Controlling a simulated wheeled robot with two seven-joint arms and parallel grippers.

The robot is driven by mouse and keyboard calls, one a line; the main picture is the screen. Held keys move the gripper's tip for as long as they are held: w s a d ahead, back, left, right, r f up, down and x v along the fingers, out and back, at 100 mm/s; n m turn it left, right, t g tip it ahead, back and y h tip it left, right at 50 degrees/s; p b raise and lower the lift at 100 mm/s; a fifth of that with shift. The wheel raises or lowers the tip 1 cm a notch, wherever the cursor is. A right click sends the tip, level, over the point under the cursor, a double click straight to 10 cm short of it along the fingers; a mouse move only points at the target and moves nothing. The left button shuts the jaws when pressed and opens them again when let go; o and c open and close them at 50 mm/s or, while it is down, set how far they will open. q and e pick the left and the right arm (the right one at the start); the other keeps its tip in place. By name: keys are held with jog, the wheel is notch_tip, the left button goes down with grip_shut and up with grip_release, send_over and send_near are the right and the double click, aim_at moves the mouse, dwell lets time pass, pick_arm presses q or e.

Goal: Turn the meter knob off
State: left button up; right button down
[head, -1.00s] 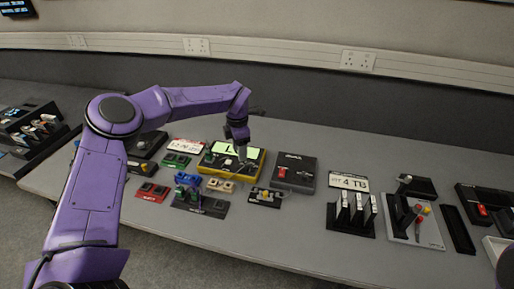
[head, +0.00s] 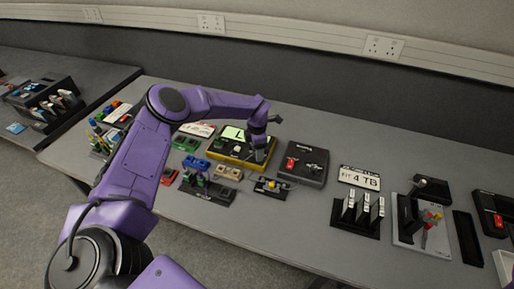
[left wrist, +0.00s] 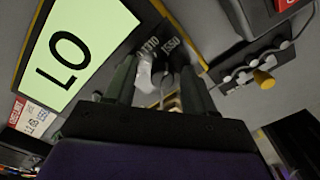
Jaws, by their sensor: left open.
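The meter is a yellow-edged dark box (head: 222,157) with a pale green display (head: 233,133); in the left wrist view the display (left wrist: 75,55) reads "LO". A pale grey knob-like piece (left wrist: 158,74) shows between my left fingers in the left wrist view, with white lettering beside it. My left gripper (head: 260,156) points down over the right part of the meter. It also shows in the left wrist view (left wrist: 161,70), with its two dark fingers apart, one on each side of the grey piece. I cannot tell whether they touch it. The right gripper is out of view.
A dark box with a red switch (head: 291,163) stands right of the meter. A small panel with a yellow knob (head: 272,187) lies in front of it. Small coloured blocks (head: 196,162) lie to the left. The bench front (head: 290,222) is clear.

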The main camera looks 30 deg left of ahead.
pick_arm(q)
jog(key=shift+s+r, duration=0.25)
jog(key=shift+s, duration=0.1)
jog(key=c, duration=0.5)
grip_shut()
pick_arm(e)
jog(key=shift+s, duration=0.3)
